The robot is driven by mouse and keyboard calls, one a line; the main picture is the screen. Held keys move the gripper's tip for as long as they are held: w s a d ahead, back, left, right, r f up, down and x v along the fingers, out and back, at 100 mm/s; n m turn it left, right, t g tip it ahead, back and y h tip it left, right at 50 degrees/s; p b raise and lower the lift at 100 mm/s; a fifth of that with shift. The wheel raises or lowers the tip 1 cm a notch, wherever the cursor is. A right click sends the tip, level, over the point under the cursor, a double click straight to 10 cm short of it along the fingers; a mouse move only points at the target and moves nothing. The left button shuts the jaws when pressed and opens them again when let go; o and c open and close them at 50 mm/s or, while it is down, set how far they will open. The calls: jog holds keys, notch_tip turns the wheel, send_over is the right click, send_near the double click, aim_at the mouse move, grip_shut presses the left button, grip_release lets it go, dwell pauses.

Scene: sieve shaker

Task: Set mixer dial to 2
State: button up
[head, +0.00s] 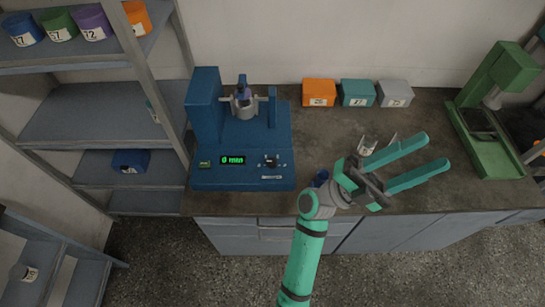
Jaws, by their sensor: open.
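The mixer (205,112) is a blue machine at the left end of the counter. The dial's setting is too small to read. My gripper (438,152) is over the counter to the right of the mixer, its two green fingers spread and pointing right, away from the dial. Nothing shows between the fingers.
White labelled items (367,146) lie behind my gripper. Orange (319,93), teal (357,93) and grey (394,93) boxes line the wall. A green press (485,130) stands right. Shelves (90,115) stand left.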

jog(key=d+f+m+g+y, duration=0.1)
jog(key=d+m+g+y, duration=0.4)
jog(key=m+g+y, duration=0.15)
jog(key=n+t+y, duration=0.5)
jog(key=t+y, duration=0.3)
jog(key=y, duration=1.5)
send_near(272, 161)
jog(key=shift+g+h, duration=0.25)
jog(key=f, duration=0.8)
jog(key=shift+w+a+f, duration=0.15)
jog(key=shift+w+a, duration=0.05)
jog(key=shift+a, duration=0.2)
jog(key=c, duration=1.1)
